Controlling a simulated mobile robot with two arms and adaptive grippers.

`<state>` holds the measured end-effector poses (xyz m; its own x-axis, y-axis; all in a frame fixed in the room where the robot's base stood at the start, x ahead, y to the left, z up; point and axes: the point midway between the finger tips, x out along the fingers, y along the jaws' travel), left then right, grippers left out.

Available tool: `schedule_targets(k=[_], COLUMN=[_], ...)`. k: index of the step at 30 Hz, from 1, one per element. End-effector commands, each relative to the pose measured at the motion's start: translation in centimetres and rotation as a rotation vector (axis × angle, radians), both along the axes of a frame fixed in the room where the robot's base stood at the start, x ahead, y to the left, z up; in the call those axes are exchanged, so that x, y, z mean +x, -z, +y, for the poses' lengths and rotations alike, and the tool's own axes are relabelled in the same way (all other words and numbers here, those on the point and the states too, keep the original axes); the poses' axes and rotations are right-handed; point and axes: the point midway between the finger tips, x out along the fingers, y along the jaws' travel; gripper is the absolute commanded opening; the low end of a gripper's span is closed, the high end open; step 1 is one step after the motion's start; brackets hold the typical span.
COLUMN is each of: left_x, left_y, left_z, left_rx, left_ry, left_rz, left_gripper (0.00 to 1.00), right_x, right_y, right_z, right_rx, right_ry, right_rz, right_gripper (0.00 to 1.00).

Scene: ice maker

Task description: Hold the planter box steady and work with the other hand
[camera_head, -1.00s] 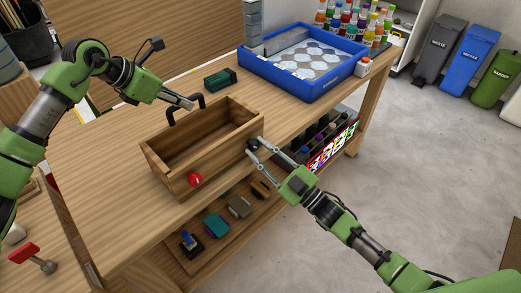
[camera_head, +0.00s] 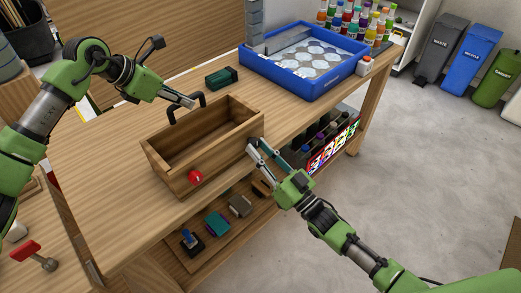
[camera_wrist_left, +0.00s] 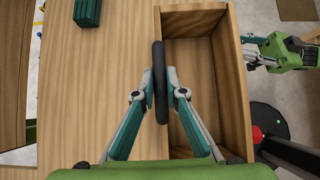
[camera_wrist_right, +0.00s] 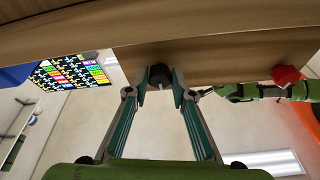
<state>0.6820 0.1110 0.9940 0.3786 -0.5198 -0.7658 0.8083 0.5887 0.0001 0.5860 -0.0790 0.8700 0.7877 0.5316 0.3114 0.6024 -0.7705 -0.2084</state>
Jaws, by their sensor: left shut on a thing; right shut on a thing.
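The wooden planter box (camera_head: 160,158) is an open trough on the workbench near its front edge. My left gripper (camera_head: 194,102) is shut on the black handle (camera_head: 172,112) at the box's back side; the left wrist view shows the fingertips on both sides of the handle (camera_wrist_left: 159,85). My right gripper (camera_head: 256,147) is at the box's front side, shut on a black knob (camera_wrist_right: 160,75). The fingers hide this knob in the head view. A red knob (camera_head: 195,177) sits on the same front side, to the left, and shows in the right wrist view (camera_wrist_right: 286,75).
A blue tray (camera_head: 300,85) stands at the bench's far end, with several bottles (camera_head: 352,20) behind it. A dark green block (camera_head: 221,78) lies behind the box. The lower shelf below holds small items (camera_head: 217,222). Bench top (camera_head: 105,190) left of the box is clear.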

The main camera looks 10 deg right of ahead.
Motion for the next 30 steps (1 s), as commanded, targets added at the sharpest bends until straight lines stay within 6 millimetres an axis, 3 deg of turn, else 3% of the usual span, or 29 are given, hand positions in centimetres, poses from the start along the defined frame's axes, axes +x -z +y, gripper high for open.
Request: schedule_targets(k=[1,16,17,18,19,30], left_x=[0.26,0.24,0.24,0.24,0.23,0.1], left_y=[-0.44,-0.5,-0.5,-0.51,-0.5,-0.4], left_z=[0.23,0.13,0.13,0.12,0.11,-0.09], left_rx=[-0.002,-0.004,-0.004,-0.004,-0.004,-0.005], left_ry=[-0.006,-0.004,-0.004,-0.004,-0.004,0.0], left_rz=[-0.01,-0.01,-0.01,-0.01,-0.01,-0.007], left_gripper=[0.0,0.0,0.0,0.0,0.0,0.0], right_x=[-0.09,-0.03,-0.03,-0.02,-0.01,-0.16], right_y=[0.83,0.76,0.76,0.74,0.68,0.29], right_z=[-0.1,-0.15,-0.15,-0.15,-0.15,-0.2], right_rx=[-0.002,0.013,0.013,0.014,0.015,0.018], right_ry=[0.001,-0.001,-0.001,-0.001,-0.001,-0.002], right_rz=[0.022,0.032,0.032,0.031,0.031,0.021], right_gripper=[0.01,0.01,0.25,0.36,0.4,0.4])
